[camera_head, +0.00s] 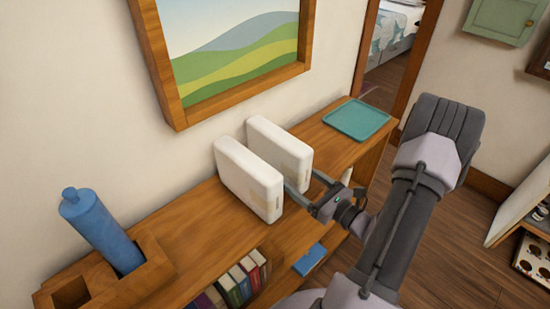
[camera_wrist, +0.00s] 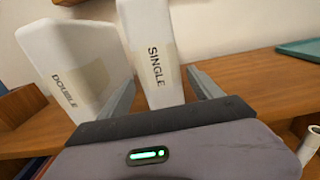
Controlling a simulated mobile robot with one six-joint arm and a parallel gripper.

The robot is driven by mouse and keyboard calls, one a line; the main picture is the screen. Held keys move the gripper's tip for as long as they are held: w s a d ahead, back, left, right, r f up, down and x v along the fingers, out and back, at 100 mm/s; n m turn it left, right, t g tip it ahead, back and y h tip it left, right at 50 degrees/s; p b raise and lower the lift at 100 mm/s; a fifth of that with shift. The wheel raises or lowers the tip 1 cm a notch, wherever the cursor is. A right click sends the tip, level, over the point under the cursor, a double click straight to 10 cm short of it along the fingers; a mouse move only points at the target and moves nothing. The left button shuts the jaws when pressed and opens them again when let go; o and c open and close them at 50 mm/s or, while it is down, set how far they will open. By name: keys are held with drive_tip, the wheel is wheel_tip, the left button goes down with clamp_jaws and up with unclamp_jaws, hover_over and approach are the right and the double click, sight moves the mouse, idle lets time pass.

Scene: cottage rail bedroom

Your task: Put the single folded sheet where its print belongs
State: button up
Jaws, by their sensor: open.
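The single folded sheet is a white upright block (camera_head: 280,150) on the wooden shelf top, on the tray side of its twin. In the wrist view its label reads SINGLE (camera_wrist: 155,65). The other white block (camera_head: 248,182) stands beside it, labelled DOUBLE in the wrist view (camera_wrist: 75,70). My gripper (camera_head: 306,182) is open at the near end of the single sheet. In the wrist view its fingers (camera_wrist: 160,82) lie on either side of that sheet, one in the gap between the two blocks. A visible gap separates the right finger from the sheet.
A teal tray (camera_head: 357,119) lies at the far end of the shelf top (camera_head: 190,228). A blue bottle (camera_head: 103,230) leans in a wooden holder (camera_head: 146,285) at the left. Books (camera_head: 240,280) stand below. A doorway shows a bed (camera_head: 396,38) beyond.

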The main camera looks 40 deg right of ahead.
sight(286, 170)
drive_tip(key=w, duration=0.2)
drive_tip(key=w+b, duration=0.1)
drive_tip(key=w, duration=0.4)
drive_tip(key=shift+a+f, duration=0.15)
drive_tip(key=shift+f, duration=0.2)
clamp_jaws()
